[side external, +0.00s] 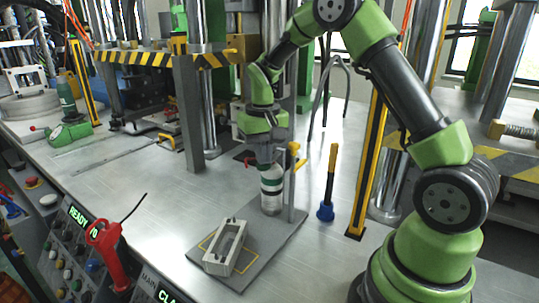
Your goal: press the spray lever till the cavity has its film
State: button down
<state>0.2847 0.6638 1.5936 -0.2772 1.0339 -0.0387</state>
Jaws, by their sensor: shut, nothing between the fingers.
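A pale open block with a long cavity (226,245) sits on the front of the plate, inside a yellow outline. My gripper (264,155) is shut and points down at the canister's top. No film can be made out in the cavity at this size.
A post with a yellow top (293,165) stands right beside the canister. A yellow-and-black handled tool stands in a blue base (325,213) to the right. A red handheld tool (108,250) is at the front left by the control panel. The metal table left of the plate is clear.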

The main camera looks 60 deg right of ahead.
jog(key=shift+r, duration=3.3)
jog(key=shift+f, duration=1.55)
jog(key=shift+f, duration=0.1)
jog(key=shift+f, duration=1.65)
jog(key=shift+r, duration=3.3)
